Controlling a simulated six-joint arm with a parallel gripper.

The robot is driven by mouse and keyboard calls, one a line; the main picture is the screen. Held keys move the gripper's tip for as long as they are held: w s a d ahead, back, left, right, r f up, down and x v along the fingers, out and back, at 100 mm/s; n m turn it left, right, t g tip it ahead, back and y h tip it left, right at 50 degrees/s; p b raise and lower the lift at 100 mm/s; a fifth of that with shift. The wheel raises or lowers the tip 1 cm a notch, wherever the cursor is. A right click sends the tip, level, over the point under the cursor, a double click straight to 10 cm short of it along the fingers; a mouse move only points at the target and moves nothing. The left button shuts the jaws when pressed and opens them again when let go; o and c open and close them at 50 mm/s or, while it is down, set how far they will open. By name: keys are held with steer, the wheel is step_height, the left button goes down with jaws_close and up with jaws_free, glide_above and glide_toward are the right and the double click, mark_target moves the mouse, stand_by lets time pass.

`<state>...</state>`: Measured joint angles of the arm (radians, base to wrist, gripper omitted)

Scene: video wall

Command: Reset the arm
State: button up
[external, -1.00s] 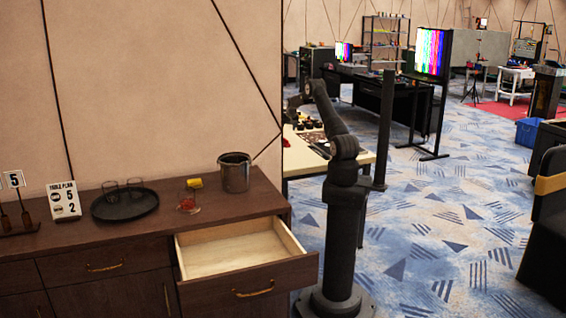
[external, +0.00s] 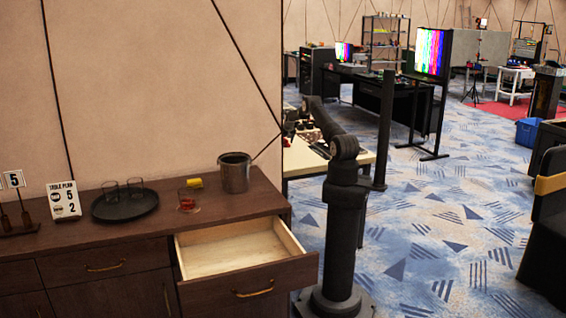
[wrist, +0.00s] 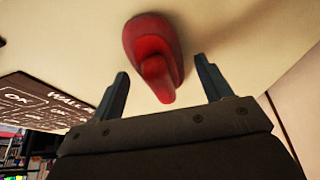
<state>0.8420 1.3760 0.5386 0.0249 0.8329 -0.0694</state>
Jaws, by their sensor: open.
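My arm (external: 343,190) stands on its dark base beside the wooden cabinet. Its forearm reaches up and away toward the pale table behind the wall edge. My gripper is small and partly lost against the table clutter in the external view. In the wrist view my gripper (wrist: 161,67) is open, with its two dark fingers apart. A red rounded object (wrist: 150,42) with a narrower end shows beyond and between the fingers, against a pale surface. I cannot tell whether the fingers touch it; nothing is clamped.
The cabinet's drawer (external: 250,283) is open and empty. The pale table (external: 362,160) carries small items. A dark lettered board (wrist: 45,103) lies left of my gripper.

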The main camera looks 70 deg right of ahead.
steer(key=shift+r, duration=0.15)
steer(key=v, duration=1.1)
steer(key=x, duration=1.1)
steer(key=shift+f, duration=0.45)
steer(key=r, duration=0.3)
steer(key=s+r, duration=0.1)
steer(key=r, duration=0.1)
steer(key=shift+d+r, duration=0.15)
steer(key=shift+r, duration=0.05)
steer(key=s+d+r, duration=0.2)
steer(key=s+r, duration=0.5)
steer(key=s, duration=0.4)
steer(key=w+a+r+n, duration=0.1)
steer(key=a+r, duration=0.1)
steer(key=a, duration=0.9)
steer(key=w+a+r, duration=0.1)
steer(key=a+r, duration=0.1)
steer(key=a, duration=0.9)
steer(key=s+a, duration=0.4)
steer(key=a, duration=0.5)
steer(key=s+a+n, duration=0.1)
steer(key=s+a, duration=0.4)
steer(key=a, duration=0.5)
steer(key=shift+a+t+y, duration=0.3)
steer(key=shift+y, duration=0.1)
